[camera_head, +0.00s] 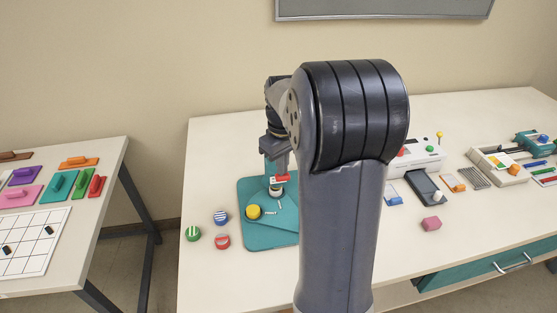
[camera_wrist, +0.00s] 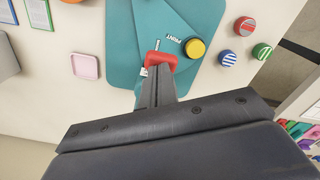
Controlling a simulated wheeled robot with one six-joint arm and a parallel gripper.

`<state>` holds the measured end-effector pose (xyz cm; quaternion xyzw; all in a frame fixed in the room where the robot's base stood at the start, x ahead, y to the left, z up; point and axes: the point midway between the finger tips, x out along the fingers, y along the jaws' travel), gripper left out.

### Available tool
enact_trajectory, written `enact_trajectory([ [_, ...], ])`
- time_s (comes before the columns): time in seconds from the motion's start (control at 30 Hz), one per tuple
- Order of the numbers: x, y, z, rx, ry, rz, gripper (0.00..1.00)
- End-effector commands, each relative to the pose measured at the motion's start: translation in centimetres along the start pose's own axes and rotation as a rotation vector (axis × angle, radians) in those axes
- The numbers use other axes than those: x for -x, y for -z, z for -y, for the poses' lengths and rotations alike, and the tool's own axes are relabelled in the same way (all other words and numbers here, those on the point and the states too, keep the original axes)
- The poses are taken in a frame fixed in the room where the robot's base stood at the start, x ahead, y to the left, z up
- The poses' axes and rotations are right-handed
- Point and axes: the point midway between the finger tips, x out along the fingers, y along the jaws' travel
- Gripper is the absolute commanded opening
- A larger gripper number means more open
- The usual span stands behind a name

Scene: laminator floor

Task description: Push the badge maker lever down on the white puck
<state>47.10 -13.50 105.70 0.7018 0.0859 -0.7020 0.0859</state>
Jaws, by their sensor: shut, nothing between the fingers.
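The badge maker has a teal base (camera_head: 262,232) marked PRINT, partly hidden behind my arm. Its red lever handle (camera_head: 281,179) shows just below my gripper (camera_head: 276,168), over a small white puck (camera_head: 276,190). A yellow puck (camera_head: 254,211) sits on the base to the left. In the wrist view, the red handle (camera_wrist: 163,57) lies at the tips of my shut, empty fingers (camera_wrist: 157,75), with the yellow puck (camera_wrist: 194,47) to its right. The fingers seem to touch or nearly touch the handle; I cannot tell which. The white puck is mostly hidden there.
Striped blue (camera_head: 220,217), green (camera_head: 193,233) and red (camera_head: 222,241) pucks lie left of the base. A second table (camera_head: 88,200) is at left, across a gap.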

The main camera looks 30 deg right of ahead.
Motion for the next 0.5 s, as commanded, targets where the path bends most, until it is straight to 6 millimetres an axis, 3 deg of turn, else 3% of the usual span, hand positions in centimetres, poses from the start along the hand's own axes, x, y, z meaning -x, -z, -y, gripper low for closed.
enact_trajectory([
  [0.5, -2.8, 0.0, 0.0, 0.0, 0.0, -0.001, 0.0],
])
